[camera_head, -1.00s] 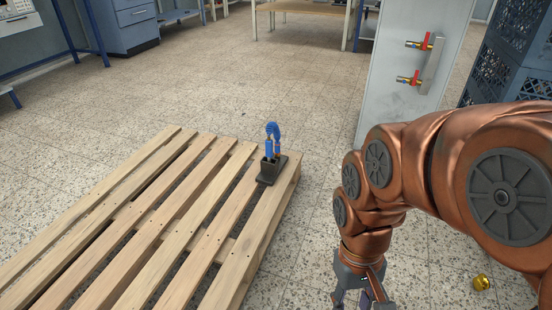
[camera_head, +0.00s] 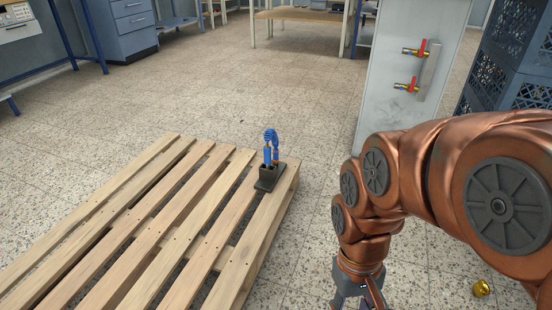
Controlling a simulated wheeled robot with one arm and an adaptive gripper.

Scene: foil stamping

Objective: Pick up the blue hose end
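The blue hose (camera_head: 269,145) stands upright in a dark holder (camera_head: 269,178) on the right edge of the wooden pallet. My gripper (camera_head: 357,303) points down at the bottom edge of the view, to the right of the pallet and well apart from the hose. Its fingertips are cut off by the frame, so its opening does not show.
The wooden pallet (camera_head: 175,210) lies at the left. Blue crates (camera_head: 520,60) are stacked at the right. A small gold object (camera_head: 481,288) lies on the floor. Tiled floor behind the pallet is clear.

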